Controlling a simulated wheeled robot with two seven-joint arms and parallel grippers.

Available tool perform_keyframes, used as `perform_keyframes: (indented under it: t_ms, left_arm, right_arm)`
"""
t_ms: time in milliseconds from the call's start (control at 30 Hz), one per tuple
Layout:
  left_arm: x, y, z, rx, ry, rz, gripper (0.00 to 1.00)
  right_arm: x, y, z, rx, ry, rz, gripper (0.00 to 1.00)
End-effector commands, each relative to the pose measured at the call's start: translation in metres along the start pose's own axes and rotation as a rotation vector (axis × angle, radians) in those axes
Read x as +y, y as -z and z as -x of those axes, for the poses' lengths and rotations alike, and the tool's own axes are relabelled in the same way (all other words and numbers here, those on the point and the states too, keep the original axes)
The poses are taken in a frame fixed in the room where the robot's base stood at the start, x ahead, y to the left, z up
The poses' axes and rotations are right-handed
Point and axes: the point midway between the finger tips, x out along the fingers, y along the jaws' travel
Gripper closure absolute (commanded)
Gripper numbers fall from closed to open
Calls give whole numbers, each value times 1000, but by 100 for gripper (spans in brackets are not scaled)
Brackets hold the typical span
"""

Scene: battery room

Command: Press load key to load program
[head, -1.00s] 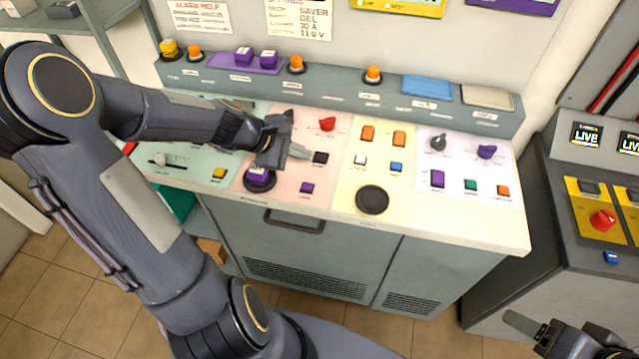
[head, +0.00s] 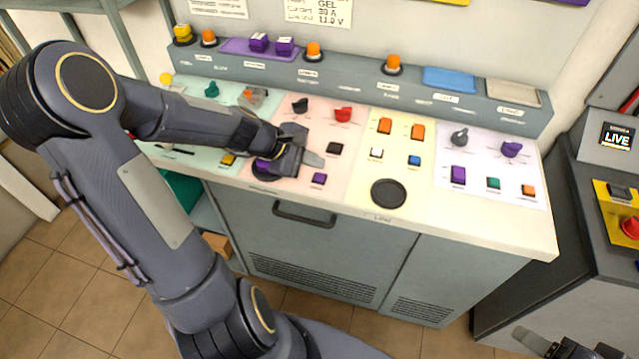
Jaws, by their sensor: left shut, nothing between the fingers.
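A console with several keys stands ahead, its small labels too blurred to read, so I cannot tell which key is load. On its pink section are a black square key (head: 335,149), a purple square key (head: 319,179), a red knob (head: 343,114) and a black knob (head: 300,104). My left gripper (head: 316,159) is shut and empty over the pink section, its tip just left of the black key and above the purple key. I cannot tell whether it touches the panel. It partly hides a purple round button (head: 262,166). My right gripper (head: 538,343) shows partly at the bottom right.
The cream section has orange keys (head: 384,125), a white key (head: 377,153), a blue key (head: 414,160) and a black round pad (head: 388,193). A raised ledge (head: 350,79) with lamps runs behind. A dark cabinet with a LIVE display (head: 617,136) stands at the right.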

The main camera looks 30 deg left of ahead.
Motion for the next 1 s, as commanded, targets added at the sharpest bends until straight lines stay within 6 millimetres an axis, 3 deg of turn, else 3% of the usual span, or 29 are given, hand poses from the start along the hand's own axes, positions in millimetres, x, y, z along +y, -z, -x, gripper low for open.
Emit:
perform_keyframes:
  t_ms: [33, 167, 1000]
  left_arm:
    - [-6, 5, -8, -1, 0, -1, 100]
    - [-9, 9, -13, -1, 0, -1, 100]
    - [-9, 9, -12, -1, 0, 0, 100]
  right_arm:
    - [4, -5, -9, 0, 0, 0, 35]
    - [6, -7, -14, 0, 0, 0, 35]
    - [6, -7, -14, 0, 0, 0, 35]
